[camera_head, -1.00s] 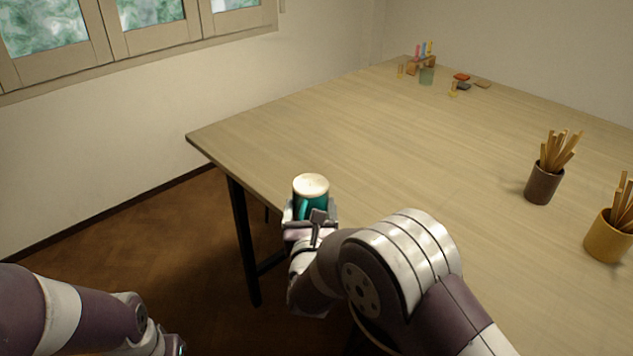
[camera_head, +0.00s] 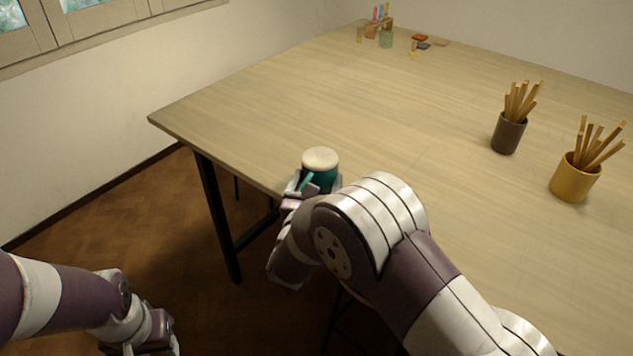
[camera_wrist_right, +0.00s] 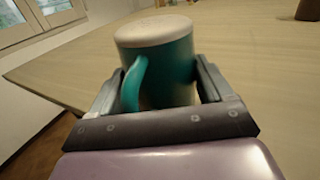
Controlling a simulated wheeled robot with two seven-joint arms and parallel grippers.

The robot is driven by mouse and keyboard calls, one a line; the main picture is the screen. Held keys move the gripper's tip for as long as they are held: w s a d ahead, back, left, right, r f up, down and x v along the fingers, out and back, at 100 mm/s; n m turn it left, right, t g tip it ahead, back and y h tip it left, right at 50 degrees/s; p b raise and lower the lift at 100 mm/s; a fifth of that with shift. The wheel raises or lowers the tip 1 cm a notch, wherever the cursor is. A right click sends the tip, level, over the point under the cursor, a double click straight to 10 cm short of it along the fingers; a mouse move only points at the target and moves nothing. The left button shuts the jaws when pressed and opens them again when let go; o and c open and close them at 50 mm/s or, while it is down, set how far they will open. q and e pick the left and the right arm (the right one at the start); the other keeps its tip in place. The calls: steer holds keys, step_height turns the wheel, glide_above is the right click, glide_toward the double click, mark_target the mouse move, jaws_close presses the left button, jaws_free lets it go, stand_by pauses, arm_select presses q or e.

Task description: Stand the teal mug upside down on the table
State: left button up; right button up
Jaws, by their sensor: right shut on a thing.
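The teal mug (camera_head: 322,178) is at the table's near left edge, held in my right gripper (camera_head: 314,186). In the right wrist view the mug (camera_wrist_right: 172,62) stands between the two fingers of the gripper (camera_wrist_right: 160,88), which are shut on its sides. Its handle points toward the wrist camera. A pale, flat-looking end faces up, and no opening shows. The mug's lower end is hidden by the gripper, so I cannot tell whether it touches the table (camera_head: 250,115). My left gripper (camera_head: 150,346) is low at the bottom left, partly cut off, away from the table.
A brown cup of sticks (camera_head: 508,134) and a yellow cup of sticks (camera_head: 574,180) stand at the right. The middle of the table is clear.

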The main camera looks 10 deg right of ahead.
steer(key=shift+f+b, duration=0.25)
steer(key=shift+b, duration=0.2)
steer(key=o, duration=1.1)
